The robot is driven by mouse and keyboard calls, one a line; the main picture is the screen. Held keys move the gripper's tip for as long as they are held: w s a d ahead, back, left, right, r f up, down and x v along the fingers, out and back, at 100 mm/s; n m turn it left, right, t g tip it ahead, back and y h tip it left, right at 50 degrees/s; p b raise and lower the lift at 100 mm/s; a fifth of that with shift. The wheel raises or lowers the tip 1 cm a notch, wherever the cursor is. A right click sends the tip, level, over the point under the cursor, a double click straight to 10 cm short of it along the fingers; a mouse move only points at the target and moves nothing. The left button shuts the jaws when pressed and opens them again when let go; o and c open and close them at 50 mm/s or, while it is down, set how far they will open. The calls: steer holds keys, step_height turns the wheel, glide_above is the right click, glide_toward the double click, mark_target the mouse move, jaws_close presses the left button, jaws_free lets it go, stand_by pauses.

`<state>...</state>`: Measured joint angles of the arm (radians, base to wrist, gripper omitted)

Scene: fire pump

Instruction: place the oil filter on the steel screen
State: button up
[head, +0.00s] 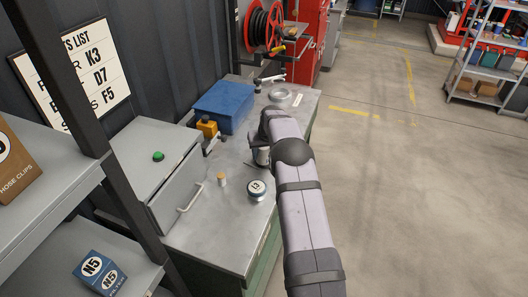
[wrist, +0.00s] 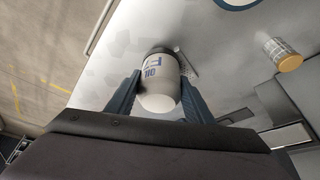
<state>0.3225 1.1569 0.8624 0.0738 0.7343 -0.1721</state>
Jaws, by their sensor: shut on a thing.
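In the wrist view my gripper (wrist: 155,88) is shut on the oil filter (wrist: 158,92), a white can with dark "OIL" lettering and a dark end. One blue finger presses on each side of it. A small grey, speckled flat piece, perhaps the steel screen (wrist: 187,66), shows just behind the filter in the wrist view. The filter hides much of it, and I cannot make it out surely in the head view.
A grey cabinet (head: 177,190), an orange-topped fixture (head: 207,129), a blue box (head: 223,107) and a silver round dish (head: 285,97) surround the area. The near bench top is clear.

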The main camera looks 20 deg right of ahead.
steer(key=shift+f, duration=0.1)
steer(key=o, duration=1.2)
steer(key=shift+r, duration=0.2)
steer(key=b+v, duration=0.4)
steer(key=v, duration=0.8)
steer(key=shift+f, duration=0.1)
